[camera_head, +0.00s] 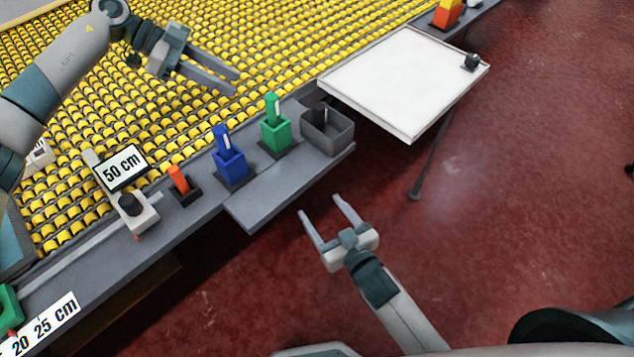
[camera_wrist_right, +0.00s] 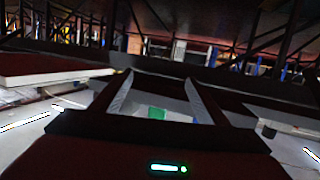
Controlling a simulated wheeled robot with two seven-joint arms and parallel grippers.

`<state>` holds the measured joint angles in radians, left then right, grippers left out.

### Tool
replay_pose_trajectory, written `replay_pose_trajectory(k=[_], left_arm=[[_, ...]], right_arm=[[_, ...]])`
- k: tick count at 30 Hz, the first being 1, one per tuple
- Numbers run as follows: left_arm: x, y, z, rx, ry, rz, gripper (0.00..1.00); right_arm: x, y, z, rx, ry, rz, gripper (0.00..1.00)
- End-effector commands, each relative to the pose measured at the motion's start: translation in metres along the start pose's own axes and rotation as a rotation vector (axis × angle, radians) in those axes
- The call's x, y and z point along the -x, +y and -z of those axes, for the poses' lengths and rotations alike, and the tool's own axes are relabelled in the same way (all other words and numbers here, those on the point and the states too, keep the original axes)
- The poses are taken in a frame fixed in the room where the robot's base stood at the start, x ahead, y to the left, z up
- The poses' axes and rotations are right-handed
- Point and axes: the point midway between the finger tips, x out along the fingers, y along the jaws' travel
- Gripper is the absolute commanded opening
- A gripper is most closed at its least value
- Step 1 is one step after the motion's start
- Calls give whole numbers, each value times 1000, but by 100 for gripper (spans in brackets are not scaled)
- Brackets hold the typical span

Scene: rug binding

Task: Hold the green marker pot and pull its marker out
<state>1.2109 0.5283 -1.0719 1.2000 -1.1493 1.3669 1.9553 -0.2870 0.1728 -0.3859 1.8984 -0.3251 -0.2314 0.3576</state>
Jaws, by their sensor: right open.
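The green marker pot (camera_head: 275,135) stands on the grey ledge, between the blue pot and a grey bin. Its green marker (camera_head: 271,107) stands upright in it. My left gripper (camera_head: 228,83) is over the yellow roller bed, up and left of the green pot, with its fingers apart and nothing between them. My right gripper (camera_head: 322,215) is open and empty in front of the ledge, below and right of the green pot. In the right wrist view its two fingers (camera_wrist_right: 160,95) are spread, with a small green patch low between them that I cannot identify.
A blue pot with a blue marker (camera_head: 230,165) and an orange marker in a dark holder (camera_head: 181,183) stand left of the green pot. The grey bin (camera_head: 328,130) stands right of it. A white board (camera_head: 405,80) lies beyond.

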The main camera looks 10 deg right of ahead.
Motion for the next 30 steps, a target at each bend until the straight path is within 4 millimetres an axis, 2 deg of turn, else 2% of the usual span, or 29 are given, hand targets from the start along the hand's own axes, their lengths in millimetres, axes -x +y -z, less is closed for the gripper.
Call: replay_pose_trajectory(k=[1,3,6,10,15,30], left_arm=[[0,0,0,0,0,0,31],[0,0,0,0,0,0,31],[0,0,0,0,0,0,31],[0,0,0,0,0,0,31],[0,0,0,0,0,0,31],[0,0,0,0,0,0,31]], right_arm=[[2,-2,24,1,41,6,68],[7,-6,53,-2,89,12,68],[14,-9,86,-7,146,19,68],[21,-13,115,-15,194,27,68],[25,-15,128,-20,219,31,68],[21,-15,130,-20,220,31,68]])
